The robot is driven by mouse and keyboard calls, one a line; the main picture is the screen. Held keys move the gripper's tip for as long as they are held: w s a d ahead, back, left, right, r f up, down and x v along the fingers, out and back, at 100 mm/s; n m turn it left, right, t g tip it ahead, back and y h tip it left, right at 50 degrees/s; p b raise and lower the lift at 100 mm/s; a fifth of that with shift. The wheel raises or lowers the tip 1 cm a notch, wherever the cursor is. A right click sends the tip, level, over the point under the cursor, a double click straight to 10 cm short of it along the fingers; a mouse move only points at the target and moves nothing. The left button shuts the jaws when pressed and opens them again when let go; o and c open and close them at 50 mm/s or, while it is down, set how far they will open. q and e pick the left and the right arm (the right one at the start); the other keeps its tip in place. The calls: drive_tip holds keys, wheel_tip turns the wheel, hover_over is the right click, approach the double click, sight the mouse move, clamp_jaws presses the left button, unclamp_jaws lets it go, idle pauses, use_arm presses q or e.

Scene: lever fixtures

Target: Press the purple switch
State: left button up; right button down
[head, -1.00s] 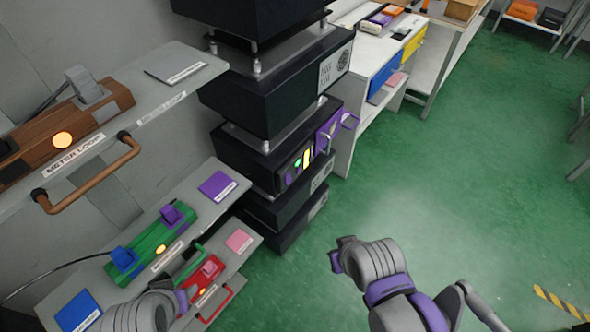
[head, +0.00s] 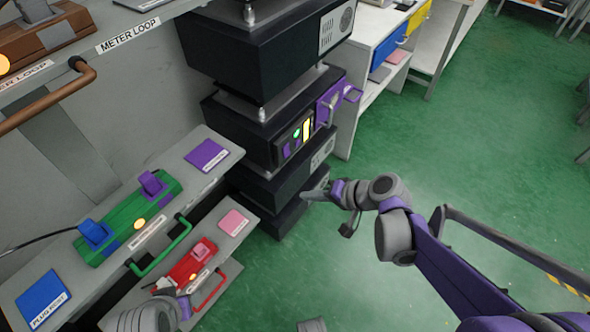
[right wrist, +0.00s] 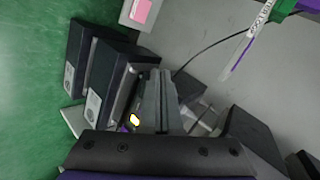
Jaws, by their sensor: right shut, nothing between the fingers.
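A purple switch (head: 151,184) stands up on a green box (head: 128,218) on the lower grey shelf, beside a blue switch (head: 95,234). A small purple button (head: 287,152) also shows on the black rack's panel, with a green light and a yellow strip. My right gripper (head: 312,193) is shut and empty in front of the rack's lower units, below and right of that panel, apart from both. In the right wrist view its fingers (right wrist: 158,92) are together, with black units around them. My left gripper (head: 165,286) is low near the red box; its fingers are unclear.
A red box (head: 193,262) with a pink switch sits on a lower shelf. The black rack (head: 258,105) carries a purple drawer front (head: 328,104) with a handle. A copper rail (head: 50,98) edges the upper shelf. Green floor (head: 430,130) is open at right.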

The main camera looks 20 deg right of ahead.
sight(288, 155)
use_arm(q)
wheel_tip(288, 155, down, 10)
drive_tip(key=b, duration=0.6)
drive_tip(key=shift+w+b, duration=0.35)
use_arm(e)
drive_tip(key=w+d+f+m+t+y, duration=0.3)
drive_tip(key=w+d+f+m+t, duration=0.1)
drive_tip(key=w+d+f, duration=0.4)
drive_tip(key=w+d+t, duration=0.1)
drive_tip(key=w+d, duration=0.1)
drive_tip(key=shift+d+f+t, duration=0.3)
drive_tip(key=shift+t, duration=0.1)
drive_tip(key=b+x, duration=0.2)
drive_tip(key=x, duration=1.1)
drive_tip(key=shift+w+a, duration=0.2)
drive_tip(key=shift+w, duration=0.1)
use_arm(q)
drive_tip(key=f, duration=0.2)
drive_tip(key=shift+w+f, duration=0.2)
drive_tip(key=shift+f, duration=0.2)
use_arm(e)
drive_tip(key=shift+w+a, duration=0.15)
